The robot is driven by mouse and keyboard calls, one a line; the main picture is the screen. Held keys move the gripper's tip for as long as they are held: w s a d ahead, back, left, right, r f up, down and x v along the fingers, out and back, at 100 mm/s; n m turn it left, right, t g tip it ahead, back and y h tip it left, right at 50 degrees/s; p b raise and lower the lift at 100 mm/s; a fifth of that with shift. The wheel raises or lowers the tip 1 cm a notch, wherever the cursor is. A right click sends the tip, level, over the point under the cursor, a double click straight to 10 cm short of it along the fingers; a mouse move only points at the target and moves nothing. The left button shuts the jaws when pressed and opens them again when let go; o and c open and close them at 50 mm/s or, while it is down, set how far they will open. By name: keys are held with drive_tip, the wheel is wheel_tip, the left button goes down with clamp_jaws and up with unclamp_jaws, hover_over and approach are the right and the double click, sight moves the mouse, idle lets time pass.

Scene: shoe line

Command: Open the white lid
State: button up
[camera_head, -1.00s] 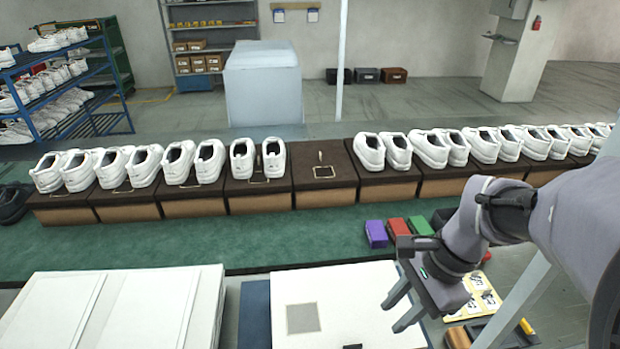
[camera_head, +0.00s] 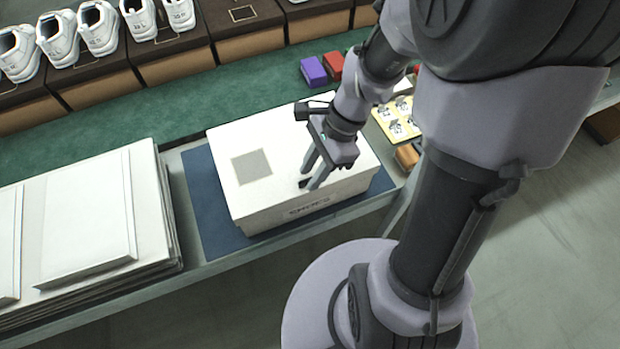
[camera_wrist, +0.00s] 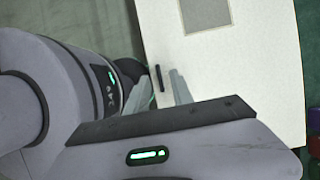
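The white lid (camera_head: 270,135) is shut on a white shoe box (camera_head: 310,211) with printed lettering on its front side. A grey square marks its top. A small dark tab (camera_wrist: 160,78) is on the lid near its edge, seen in the wrist view. My gripper (camera_head: 308,178) is over the front right part of the lid, fingers pointing down. In the wrist view my gripper (camera_wrist: 162,84) shows its two fingers apart, with the tab between them in the picture. I cannot tell whether the fingertips touch the lid.
The box stands on a dark blue mat (camera_head: 205,195). Stacked white flat boards (camera_head: 85,220) lie to the left. Purple (camera_head: 314,71) and red (camera_head: 333,65) small boxes lie behind. A yellow sheet (camera_head: 398,122) is at the right. White shoes on brown boxes line the back.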

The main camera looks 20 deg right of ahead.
drive_tip(key=shift+a+f, duration=0.2)
drive_tip(key=shift+f, duration=0.25)
clamp_jaws()
idle(1.1)
